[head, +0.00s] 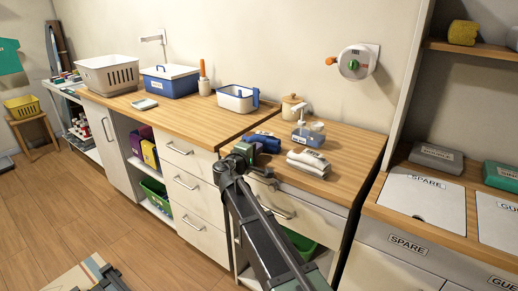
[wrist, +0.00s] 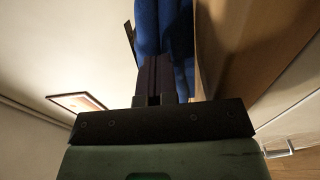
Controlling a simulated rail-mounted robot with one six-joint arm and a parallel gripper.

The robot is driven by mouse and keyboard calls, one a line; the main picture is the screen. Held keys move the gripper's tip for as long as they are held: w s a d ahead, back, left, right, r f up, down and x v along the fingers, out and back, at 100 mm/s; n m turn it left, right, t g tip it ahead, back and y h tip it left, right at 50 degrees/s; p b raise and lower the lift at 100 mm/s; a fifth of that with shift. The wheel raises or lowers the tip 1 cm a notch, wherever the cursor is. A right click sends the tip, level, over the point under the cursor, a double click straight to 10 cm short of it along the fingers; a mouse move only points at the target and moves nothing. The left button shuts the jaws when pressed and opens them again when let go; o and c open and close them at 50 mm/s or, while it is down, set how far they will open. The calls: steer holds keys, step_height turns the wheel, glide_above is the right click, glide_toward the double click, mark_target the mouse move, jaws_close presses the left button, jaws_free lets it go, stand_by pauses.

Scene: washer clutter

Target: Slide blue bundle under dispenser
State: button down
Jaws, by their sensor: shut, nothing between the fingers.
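The rolled blue bundle (head: 267,142) lies on the wooden counter (head: 335,178), behind my gripper in the head view. In the wrist view the blue bundle (wrist: 165,25) fills the space just past the fingertips. My gripper (head: 246,149) is shut and empty, at the bundle's left end; whether it touches the bundle I cannot tell. The shut fingers also show in the wrist view (wrist: 158,75). A round white wall unit with an orange knob (head: 356,62) is mounted above the counter and may be the dispenser.
A stack of white and grey cloths (head: 309,163) lies in front of the pump bottle. A wooden-lidded jar (head: 291,107) stands behind the bundle. A blue and white tub (head: 236,98) is farther left. Counter below the wall unit is mostly bare.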

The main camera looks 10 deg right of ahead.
steer(key=w+a+v, duration=0.1)
steer(key=a+v, duration=0.1)
steer(key=v, duration=1.1)
steer(key=shift+w, duration=0.45)
steer(key=c, duration=1.8)
jaws_free()
steer(key=shift+a, duration=0.1)
